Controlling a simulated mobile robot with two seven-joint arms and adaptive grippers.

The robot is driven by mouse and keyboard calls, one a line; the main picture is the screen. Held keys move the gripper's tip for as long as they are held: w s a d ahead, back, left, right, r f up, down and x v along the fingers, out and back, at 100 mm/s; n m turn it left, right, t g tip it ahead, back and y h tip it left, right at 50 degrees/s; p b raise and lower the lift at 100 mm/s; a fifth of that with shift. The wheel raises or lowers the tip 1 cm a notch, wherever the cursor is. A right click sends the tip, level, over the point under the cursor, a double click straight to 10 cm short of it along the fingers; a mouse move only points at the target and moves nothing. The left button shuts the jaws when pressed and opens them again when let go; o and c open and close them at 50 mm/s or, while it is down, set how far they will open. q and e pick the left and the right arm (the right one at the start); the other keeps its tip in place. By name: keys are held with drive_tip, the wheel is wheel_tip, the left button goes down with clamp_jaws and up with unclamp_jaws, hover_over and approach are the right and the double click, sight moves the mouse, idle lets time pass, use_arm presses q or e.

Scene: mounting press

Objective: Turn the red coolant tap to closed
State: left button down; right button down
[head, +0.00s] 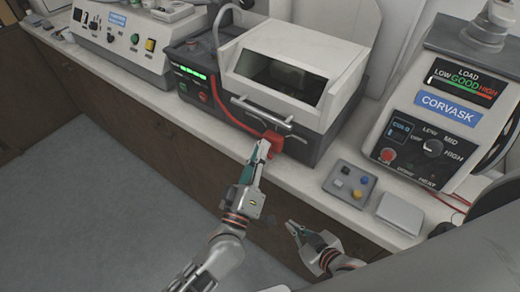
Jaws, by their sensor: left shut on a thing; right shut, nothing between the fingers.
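The red coolant tap (275,141) is on the front lower edge of the white-hooded machine (303,62), with a red hose (238,101) running up to the left from it. My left gripper (263,149) is shut on the red tap from the front. Its fingers hide part of the tap, and I cannot tell the tap's exact angle. My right gripper (292,227) is shut and empty, low in front of the bench, apart from everything.
A grey box with coloured knobs (350,183) and a pale lidded box (399,214) sit on the bench right of the tap. The CORVASK press (436,117) stands farther right. A control unit (121,38) stands at the back left. The floor (90,200) in front is clear.

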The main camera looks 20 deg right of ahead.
use_arm(q)
drive_tip(key=c, duration=2.2)
unclamp_jaws()
drive_tip(key=shift+s+d+f, duration=0.1)
drive_tip(key=shift+f, duration=0.1)
drive_tip(key=shift+o, duration=0.2)
drive_tip(key=shift+r, duration=0.1)
drive_tip(key=v, duration=1.2)
drive_tip(key=s+a+f+m+g+y, duration=0.2)
drive_tip(key=a+f+m+g+y, duration=0.1)
drive_tip(key=a+f, duration=0.7)
drive_tip(key=s+a+f+m+g+y, duration=0.2)
drive_tip(key=a+f+y, duration=0.4)
drive_tip(key=a, duration=1.1)
wheel_tip(320, 180, down, 4)
drive_tip(key=shift+m+g+y, duration=0.3)
drive_tip(key=shift+m+g, duration=0.4)
drive_tip(key=shift+m, duration=0.2)
